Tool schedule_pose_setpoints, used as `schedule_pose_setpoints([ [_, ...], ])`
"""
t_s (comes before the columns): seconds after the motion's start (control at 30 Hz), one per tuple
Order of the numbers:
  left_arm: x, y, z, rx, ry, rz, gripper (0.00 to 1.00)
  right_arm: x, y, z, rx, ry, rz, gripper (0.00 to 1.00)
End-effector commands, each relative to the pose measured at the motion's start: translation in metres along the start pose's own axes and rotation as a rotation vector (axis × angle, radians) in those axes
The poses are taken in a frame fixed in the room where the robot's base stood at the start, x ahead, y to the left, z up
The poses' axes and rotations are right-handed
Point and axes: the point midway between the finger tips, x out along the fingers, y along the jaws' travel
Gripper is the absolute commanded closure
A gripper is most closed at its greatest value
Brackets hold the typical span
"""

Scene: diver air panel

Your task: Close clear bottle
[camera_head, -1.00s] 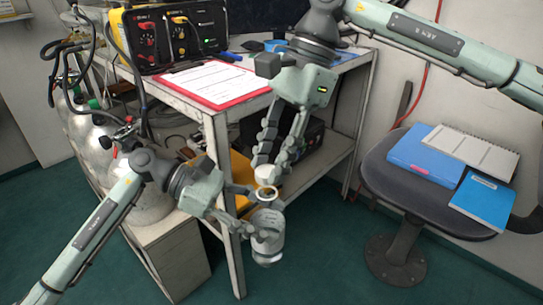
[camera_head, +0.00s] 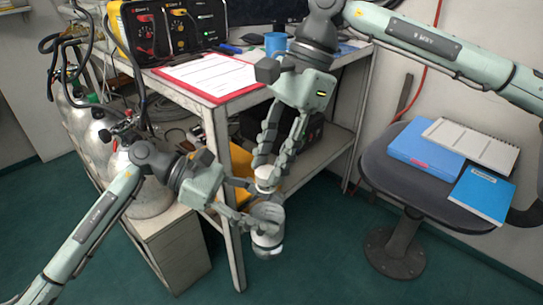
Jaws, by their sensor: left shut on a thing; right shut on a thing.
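The clear bottle (camera_head: 266,240) is held upright in front of the bench by my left gripper (camera_head: 250,219), whose fingers are shut around its upper body. My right gripper (camera_head: 268,172) points down from above and is shut on a white cap (camera_head: 266,184). The cap is right above the bottle's mouth. I cannot tell whether it touches the rim. The fingers hide part of the cap and of the bottle's upper side.
The bench (camera_head: 215,112) bears a clipboard (camera_head: 207,77), a black and yellow panel (camera_head: 160,32) and a blue mug (camera_head: 275,43). Gas cylinders (camera_head: 110,155) stand at left. A stool (camera_head: 390,165) with blue folders stands at right. Floor between is free.

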Motion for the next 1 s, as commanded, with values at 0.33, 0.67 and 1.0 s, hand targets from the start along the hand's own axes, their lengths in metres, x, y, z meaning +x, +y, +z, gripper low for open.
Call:
schedule_pose_setpoints([
  [0.33, -0.0001, 0.0001, 0.0004, 0.0, -0.001, 0.0, 0.99, 0.0065, 0.0001, -0.0029, 0.0, 0.0, 0.0, 0.78],
  [0.67, -0.0001, 0.0, 0.0004, 0.0, -0.001, 0.0, 1.0, 0.0075, 0.0047, -0.0037, 0.285, 0.005, -0.124, 0.78],
  [1.0, -0.0002, 0.0001, 0.0004, 0.0, -0.001, 0.0, 1.0, 0.0094, 0.0093, 0.0018, 0.923, 0.008, -0.404, 0.78],
])
